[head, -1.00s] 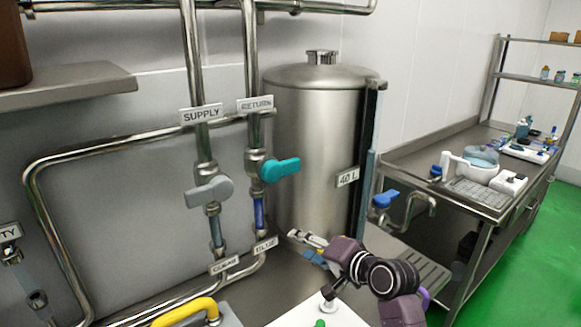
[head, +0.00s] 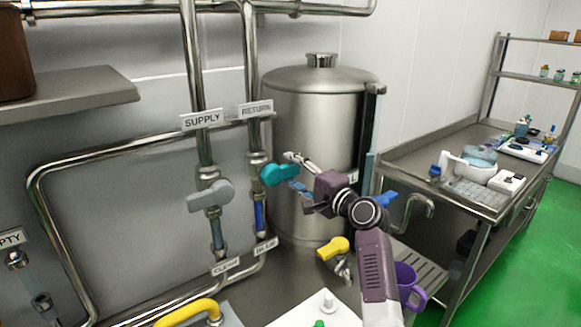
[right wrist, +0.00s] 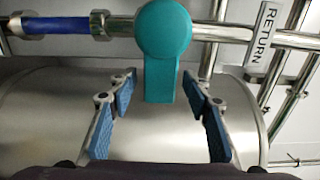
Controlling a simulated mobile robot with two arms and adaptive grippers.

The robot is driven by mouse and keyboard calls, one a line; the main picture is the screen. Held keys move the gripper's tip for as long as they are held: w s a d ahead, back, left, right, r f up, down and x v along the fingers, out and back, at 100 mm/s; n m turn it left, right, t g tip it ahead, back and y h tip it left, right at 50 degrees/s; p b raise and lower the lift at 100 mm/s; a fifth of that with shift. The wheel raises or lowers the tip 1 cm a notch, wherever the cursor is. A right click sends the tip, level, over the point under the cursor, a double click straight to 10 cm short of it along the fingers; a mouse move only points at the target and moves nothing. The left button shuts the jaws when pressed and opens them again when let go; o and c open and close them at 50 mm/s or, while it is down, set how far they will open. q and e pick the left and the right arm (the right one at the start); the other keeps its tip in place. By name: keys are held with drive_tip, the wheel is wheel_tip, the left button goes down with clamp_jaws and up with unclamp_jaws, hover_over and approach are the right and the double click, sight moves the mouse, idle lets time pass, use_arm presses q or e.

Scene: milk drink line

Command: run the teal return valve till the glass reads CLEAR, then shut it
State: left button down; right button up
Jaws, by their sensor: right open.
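The teal return valve handle (head: 280,175) sits on the vertical return pipe and points right, across the pipe. It hangs mid-frame in the right wrist view (right wrist: 162,60). My right gripper (head: 291,171) is open at the handle's free end. In the right wrist view its blue-padded fingers (right wrist: 160,80) stand either side of the handle tip, with gaps on both sides. The return sight glass (head: 259,215) below the valve is blue, and it also looks blue in the right wrist view (right wrist: 55,22). The tag by it (head: 265,246) reads BLUE. My left gripper is not in view.
The grey supply valve (head: 211,195) is close on the left; its glass tag (head: 226,266) reads CLEAR. The steel tank (head: 310,110) stands behind my gripper. A yellow tap (head: 333,248), blue tap (head: 385,200) and purple mug (head: 409,285) are near my forearm.

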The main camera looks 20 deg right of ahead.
drive_tip(key=shift+w+a, duration=0.15)
drive_tip(key=shift+w, duration=0.3)
clamp_jaws()
